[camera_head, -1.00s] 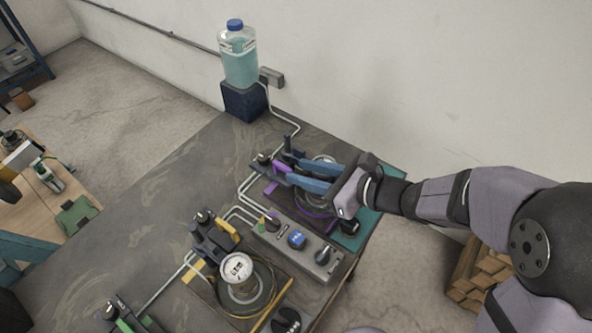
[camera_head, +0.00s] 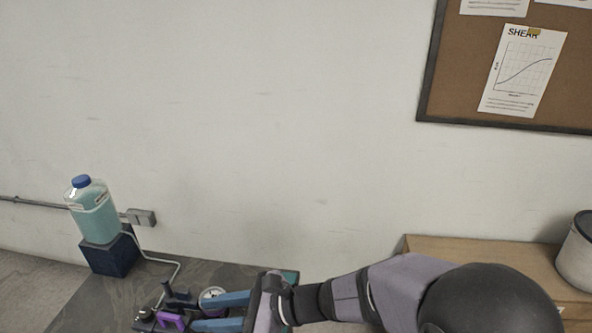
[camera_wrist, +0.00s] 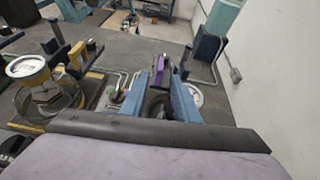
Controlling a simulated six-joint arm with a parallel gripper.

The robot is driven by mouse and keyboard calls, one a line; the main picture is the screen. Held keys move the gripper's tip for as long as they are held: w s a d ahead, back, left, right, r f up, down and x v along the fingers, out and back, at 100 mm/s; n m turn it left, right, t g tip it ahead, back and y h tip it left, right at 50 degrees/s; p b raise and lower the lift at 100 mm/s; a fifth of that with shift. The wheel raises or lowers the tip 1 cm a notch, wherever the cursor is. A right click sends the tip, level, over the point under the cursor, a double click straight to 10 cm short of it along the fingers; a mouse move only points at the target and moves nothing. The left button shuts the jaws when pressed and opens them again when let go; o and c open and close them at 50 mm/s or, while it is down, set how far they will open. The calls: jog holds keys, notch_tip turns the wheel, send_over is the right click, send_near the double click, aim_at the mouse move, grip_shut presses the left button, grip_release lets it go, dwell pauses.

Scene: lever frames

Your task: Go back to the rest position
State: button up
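My gripper (camera_head: 196,312) is low in the head view, reaching left over the bench with its two blue fingers apart. In the wrist view the fingers (camera_wrist: 168,72) also stand apart, with a clear gap between them. A purple lever handle (camera_head: 172,321) is just beyond the fingertips. It also shows in the wrist view (camera_wrist: 158,74), close to the tips; I cannot tell whether it touches them. A round white-faced dial (camera_head: 212,295) lies partly behind the fingers.
A bottle of teal liquid (camera_head: 95,215) stands on a dark block (camera_head: 110,255) by the wall. A yellow-rimmed gauge (camera_wrist: 27,68) and yellow lever (camera_wrist: 76,56) are left in the wrist view. A wooden surface (camera_head: 480,258) is at right. The space above the bench is clear.

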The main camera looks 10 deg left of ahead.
jog(key=s+d+f+n+h, duration=0.1)
jog(key=d+f+n+h, duration=0.2)
jog(key=d, duration=0.9)
jog(key=s+d+f+n+h, duration=0.2)
jog(key=d+f+n+h, duration=0.2)
jog(key=d, duration=0.8)
jog(key=s+d+f+n+h, duration=0.1)
jog(key=d+f+n+h, duration=0.3)
jog(key=d+n, duration=0.6)
jog(key=shift+s+d+h, duration=0.35)
jog(key=shift+d+h, duration=0.85)
jog(key=shift+d, duration=0.05)
